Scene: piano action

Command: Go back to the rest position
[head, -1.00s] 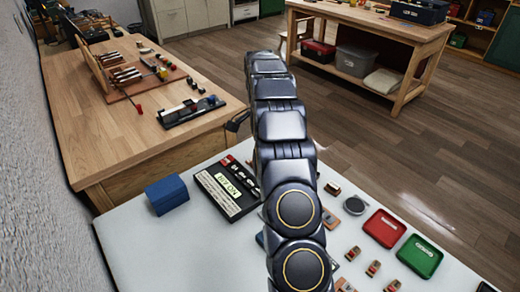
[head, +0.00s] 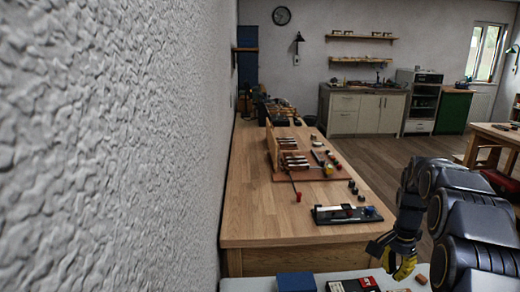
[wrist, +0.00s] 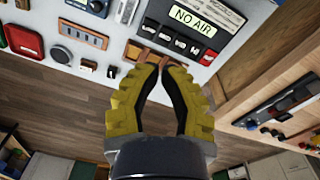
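My gripper (head: 388,272) hangs from my arm at the lower right of the head view, above the near white table (head: 250,286). In the wrist view my gripper (wrist: 161,66) shows two yellow ribbed fingers with dark inner pads. Their tips lean close together, with an empty gap between the pads. Nothing is held. A black case labelled NO AIR (wrist: 200,22) lies on the white table just beyond the fingertips and apart from them. It also shows partly in the head view (head: 352,285).
A blue block (head: 296,281) stands on the white table. The wooden bench (head: 250,205) carries a rack of parts (head: 290,160) and a black tray (head: 345,214). The wrist view shows a red tray (wrist: 22,40) and small parts. A rough wall (head: 110,150) fills the left.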

